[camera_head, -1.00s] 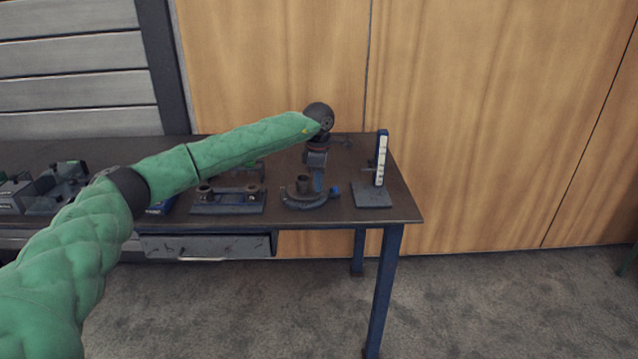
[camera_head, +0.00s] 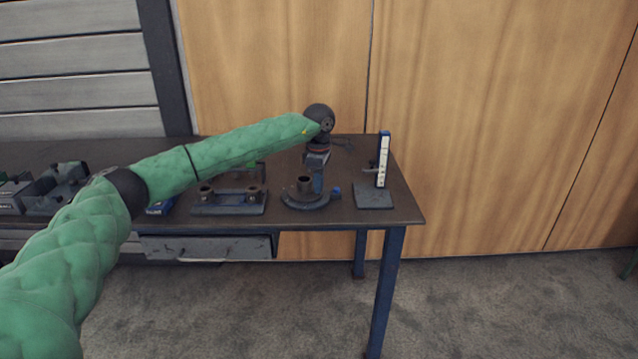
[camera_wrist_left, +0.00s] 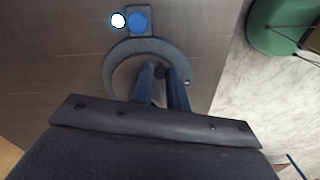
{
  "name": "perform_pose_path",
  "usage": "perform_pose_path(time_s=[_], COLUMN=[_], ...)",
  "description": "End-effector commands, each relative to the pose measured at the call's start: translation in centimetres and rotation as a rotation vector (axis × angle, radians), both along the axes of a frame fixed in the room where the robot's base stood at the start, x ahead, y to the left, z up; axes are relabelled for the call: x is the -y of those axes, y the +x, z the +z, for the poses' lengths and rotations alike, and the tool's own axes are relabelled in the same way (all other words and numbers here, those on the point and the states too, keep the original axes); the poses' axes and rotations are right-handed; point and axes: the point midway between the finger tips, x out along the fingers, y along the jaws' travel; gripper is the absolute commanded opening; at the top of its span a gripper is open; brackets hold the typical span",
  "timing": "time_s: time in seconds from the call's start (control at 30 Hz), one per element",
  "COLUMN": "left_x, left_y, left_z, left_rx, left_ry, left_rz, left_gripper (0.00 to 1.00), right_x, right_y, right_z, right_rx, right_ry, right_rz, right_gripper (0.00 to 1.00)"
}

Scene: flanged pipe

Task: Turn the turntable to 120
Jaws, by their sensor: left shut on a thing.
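The turntable (camera_head: 304,201) is a dark round piece near the right part of the table, with an upright hollow cylinder (camera_head: 304,184) and a blue knob (camera_head: 336,191) at its right. In the left wrist view its grey ring (camera_wrist_left: 113,72) shows, with the blue knob (camera_wrist_left: 137,20) beyond it and a white disc (camera_wrist_left: 118,20) beside the knob. My right gripper is not in view.
A stand with an upright white scale (camera_head: 382,162) is close on the right, on a flat plate (camera_head: 374,196). A fixture with two round posts (camera_head: 228,203) is on the left. More grey fixtures are at the far left. The table's (camera_head: 400,216) right edge is near.

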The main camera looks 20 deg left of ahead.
Motion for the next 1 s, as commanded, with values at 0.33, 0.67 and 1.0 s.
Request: perform_pose_path(time_s=[0.33, 0.67, 1.0], left_x=[-0.1, -0.1, -0.1], left_y=[0.0, 0.1, 0.1], left_z=[0.0, 2.6, 7.1], left_rx=[0.001, 0.003, 0.002], left_ry=[0.0, 0.0, 0.0], left_rz=[0.001, 0.001, 0.002], left_gripper=[0.38, 0.38, 0.38], right_x=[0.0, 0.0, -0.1], right_y=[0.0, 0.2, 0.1], right_z=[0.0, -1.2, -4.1], right_rx=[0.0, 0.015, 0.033], right_ry=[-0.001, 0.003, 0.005], right_rz=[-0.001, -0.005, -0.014], right_gripper=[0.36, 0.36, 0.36])
